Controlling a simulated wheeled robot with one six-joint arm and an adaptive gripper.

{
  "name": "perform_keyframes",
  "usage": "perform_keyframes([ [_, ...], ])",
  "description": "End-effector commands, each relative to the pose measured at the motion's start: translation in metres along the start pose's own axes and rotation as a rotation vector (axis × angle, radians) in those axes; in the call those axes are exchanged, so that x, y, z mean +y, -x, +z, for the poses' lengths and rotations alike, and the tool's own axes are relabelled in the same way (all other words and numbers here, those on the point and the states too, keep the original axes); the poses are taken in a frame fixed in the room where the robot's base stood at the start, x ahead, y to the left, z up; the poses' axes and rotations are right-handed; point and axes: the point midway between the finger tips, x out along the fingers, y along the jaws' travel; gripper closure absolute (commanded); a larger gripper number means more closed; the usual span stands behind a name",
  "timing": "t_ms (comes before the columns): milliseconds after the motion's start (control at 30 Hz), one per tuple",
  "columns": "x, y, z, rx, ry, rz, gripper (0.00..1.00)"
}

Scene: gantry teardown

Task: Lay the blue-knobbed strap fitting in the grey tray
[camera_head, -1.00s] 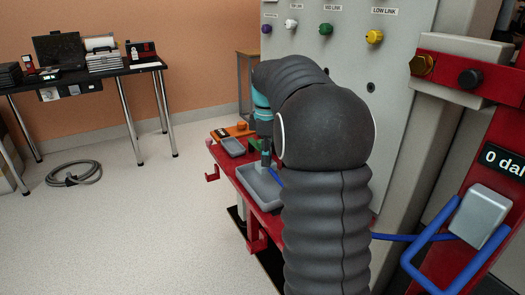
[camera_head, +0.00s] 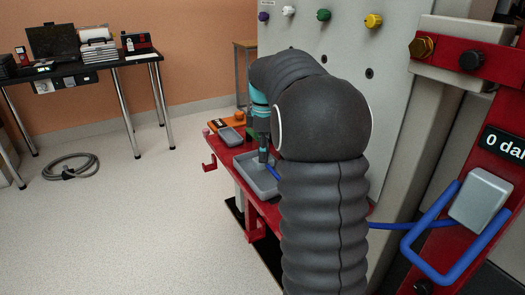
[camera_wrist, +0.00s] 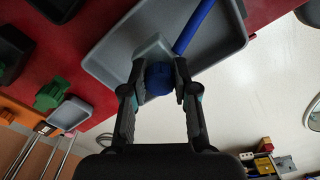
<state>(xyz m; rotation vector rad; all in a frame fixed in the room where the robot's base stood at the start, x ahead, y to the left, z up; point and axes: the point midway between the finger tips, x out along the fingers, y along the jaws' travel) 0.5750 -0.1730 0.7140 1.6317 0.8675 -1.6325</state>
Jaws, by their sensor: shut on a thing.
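My gripper (camera_wrist: 158,82) is shut on the blue knob (camera_wrist: 159,77) of the strap fitting in the wrist view. The fitting's grey block (camera_wrist: 152,47) and a blue rod-like part (camera_wrist: 194,27) show beyond the fingers. The fitting overlaps the grey tray (camera_wrist: 103,62) near its edge; I cannot tell whether it touches the floor of the tray. In the head view my gripper (camera_head: 263,156) points down over the tray (camera_head: 263,190), and a bit of blue shows beside it. My arm hides much of the fitting there.
The tray sits on a red bench (camera_head: 225,160) with a smaller grey tray (camera_head: 230,136), an orange item (camera_head: 232,120) and a green block (camera_wrist: 51,94) nearby. A grey panel with knobs stands behind. A grey block with a blue loop (camera_head: 482,202) is at right.

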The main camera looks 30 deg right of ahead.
Motion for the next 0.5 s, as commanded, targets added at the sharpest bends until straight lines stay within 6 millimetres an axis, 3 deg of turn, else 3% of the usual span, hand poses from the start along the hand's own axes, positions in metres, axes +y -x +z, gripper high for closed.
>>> perform_keyframes([
  [500, 0.0, -0.024, 0.0, 0.0, 0.0, 0.0, 1.0],
])
